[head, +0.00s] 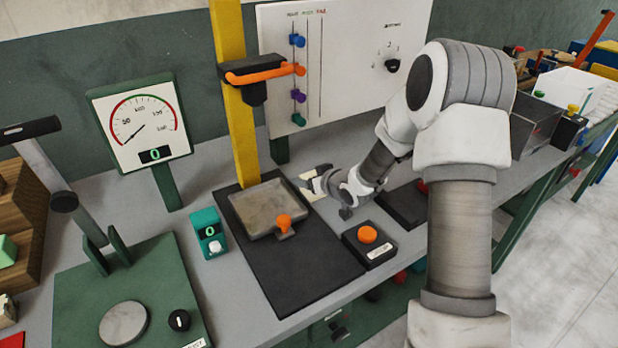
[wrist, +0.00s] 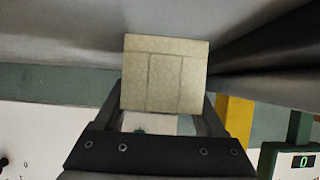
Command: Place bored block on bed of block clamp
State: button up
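A cream block (wrist: 165,75) sits between the two fingers of my gripper (wrist: 164,100) in the wrist view. Thin lines cross its visible face; I see no bore on that side. In the head view my gripper (head: 318,183) is at the back right of a grey square bed (head: 258,208), with pale block material beside its fingers. The bed lies on a black base plate (head: 305,275) below a yellow column (head: 234,110), and is empty. An orange knob (head: 284,223) stands at its front edge. I take this station as the block clamp, though no label confirms it.
An orange button box (head: 368,240) stands right of the base plate, a teal counter box (head: 208,233) left. An orange bar (head: 262,74) juts from the column above the bed. A dial gauge (head: 142,125) and a green press base (head: 130,290) are farther left.

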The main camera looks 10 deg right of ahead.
jog(key=o, duration=0.4)
jog(key=shift+c, duration=0.2)
jog(key=shift+a, duration=0.1)
